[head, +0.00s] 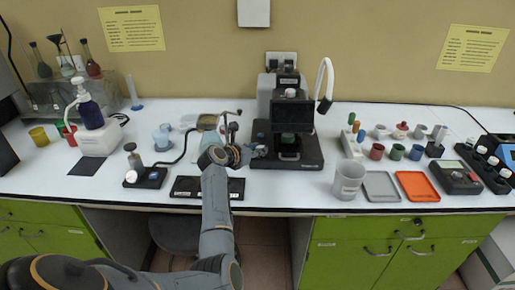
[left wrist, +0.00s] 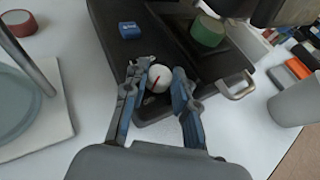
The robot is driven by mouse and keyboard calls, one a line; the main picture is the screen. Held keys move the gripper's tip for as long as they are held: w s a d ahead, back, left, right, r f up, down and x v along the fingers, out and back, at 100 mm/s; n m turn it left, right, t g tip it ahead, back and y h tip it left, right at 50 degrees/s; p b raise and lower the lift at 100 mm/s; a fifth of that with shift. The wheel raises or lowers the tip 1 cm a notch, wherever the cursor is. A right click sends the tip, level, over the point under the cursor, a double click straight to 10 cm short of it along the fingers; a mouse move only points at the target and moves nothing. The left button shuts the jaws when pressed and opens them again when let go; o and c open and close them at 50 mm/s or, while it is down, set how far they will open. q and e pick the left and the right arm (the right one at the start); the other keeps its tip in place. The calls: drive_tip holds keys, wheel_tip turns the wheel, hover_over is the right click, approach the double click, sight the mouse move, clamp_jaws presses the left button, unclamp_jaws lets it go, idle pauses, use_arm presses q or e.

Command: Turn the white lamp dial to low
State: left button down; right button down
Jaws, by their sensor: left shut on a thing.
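The white lamp dial (left wrist: 159,77) with a red pointer line sits on the front left corner of the black instrument base (left wrist: 108,18) in the left wrist view. The red line runs roughly up and down in that picture, slightly tilted. My left gripper (left wrist: 157,84) is shut on the dial, one finger on each side. In the head view my left gripper (head: 257,150) is at the left edge of the black instrument (head: 309,160), where the dial is hard to make out. No low mark can be read. My right gripper is not in view.
A blue block (left wrist: 129,30) and a green cylinder (left wrist: 207,32) are on the instrument base. A silver handle (left wrist: 238,86) sticks out at its front. A glass vessel (left wrist: 15,88) stands close on the left. A grey beaker (head: 348,180) stands to the right.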

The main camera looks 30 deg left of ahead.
use_arm(q)
drive_tip(key=shift+a+r+m+h, duration=0.1)
drive_tip(key=shift+a+m+h, duration=0.15)
drive_tip(key=shift+m+h, duration=1.05)
drive_tip(key=shift+h, duration=0.2)
drive_tip(key=shift+w+a+m+g+h, duration=0.15)
drive_tip(key=shift+m+g+h, duration=0.35)
drive_tip(key=shift+m+h, duration=0.45)
drive_tip(key=m+h+b, duration=0.1)
drive_tip(key=m+g+h+b, duration=0.1)
drive_tip(key=shift+a+f+b, duration=0.1)
drive_tip(key=shift+f+b, duration=0.2)
drive_tip(key=shift+b, duration=0.05)
drive_tip(key=shift+w+r+m+g+h+b, duration=0.15)
drive_tip(key=shift+m+g+h+b, duration=0.8)
drive_tip(key=shift+b, duration=0.6)
drive_tip(key=c, duration=1)
unclamp_jaws()
drive_tip(key=shift+c, duration=0.2)
